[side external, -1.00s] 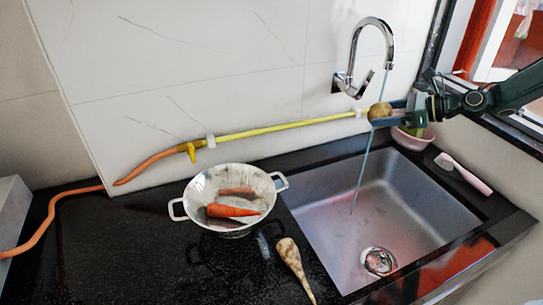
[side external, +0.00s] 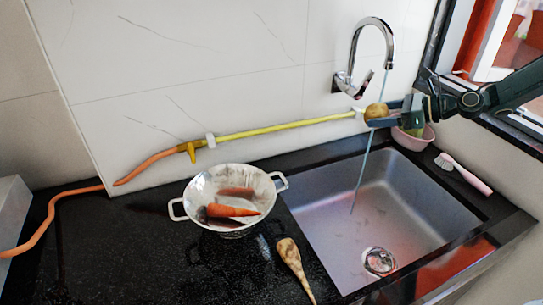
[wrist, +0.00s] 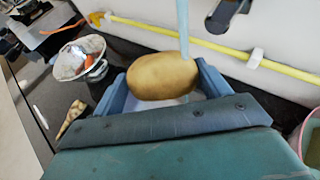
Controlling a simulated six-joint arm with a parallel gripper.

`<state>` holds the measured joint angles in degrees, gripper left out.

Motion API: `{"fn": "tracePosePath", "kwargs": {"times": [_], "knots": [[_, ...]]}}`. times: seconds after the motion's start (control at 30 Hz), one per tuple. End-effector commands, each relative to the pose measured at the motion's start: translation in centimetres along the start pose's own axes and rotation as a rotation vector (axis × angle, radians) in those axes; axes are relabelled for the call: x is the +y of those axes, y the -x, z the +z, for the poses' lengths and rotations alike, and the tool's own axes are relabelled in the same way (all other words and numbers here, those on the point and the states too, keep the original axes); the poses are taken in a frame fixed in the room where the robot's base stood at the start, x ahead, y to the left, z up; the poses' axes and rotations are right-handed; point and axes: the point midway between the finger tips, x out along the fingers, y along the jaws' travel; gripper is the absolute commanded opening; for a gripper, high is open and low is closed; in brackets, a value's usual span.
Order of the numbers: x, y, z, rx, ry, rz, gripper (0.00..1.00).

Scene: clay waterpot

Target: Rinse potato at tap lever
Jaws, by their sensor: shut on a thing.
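My gripper (side external: 376,121) is shut on a brown potato (side external: 375,111), which it holds above the back of the sink (side external: 440,193). In the wrist view the potato (wrist: 163,76) sits between the two blue fingers. The chrome tap (side external: 372,24) is mounted on the wall, and its lever (side external: 363,84) points up and to the right. A thin stream of water (side external: 361,178) runs from the spout into the sink. It passes at the potato; in the wrist view the stream (wrist: 184,35) comes down at the potato's far right side.
A white colander (side external: 205,181) with carrots (side external: 232,210) stands on the black counter left of the sink. A parsnip (side external: 293,265) lies in front of it. A pink bowl (side external: 417,139) and a brush (side external: 465,173) lie right.

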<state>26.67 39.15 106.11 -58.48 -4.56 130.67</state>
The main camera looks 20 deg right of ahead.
Motion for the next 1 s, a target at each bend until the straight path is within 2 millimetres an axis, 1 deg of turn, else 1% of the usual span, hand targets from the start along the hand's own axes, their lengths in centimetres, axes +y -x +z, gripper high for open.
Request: {"fn": "tracePosePath", "kwargs": {"times": [0.43,1.0], "knots": [[0.2,0.3,-0.1,-0.001,-0.001,-0.001,0.50],[2.4,2.3,-0.9,-0.001,-0.001,-0.001,0.50]]}}
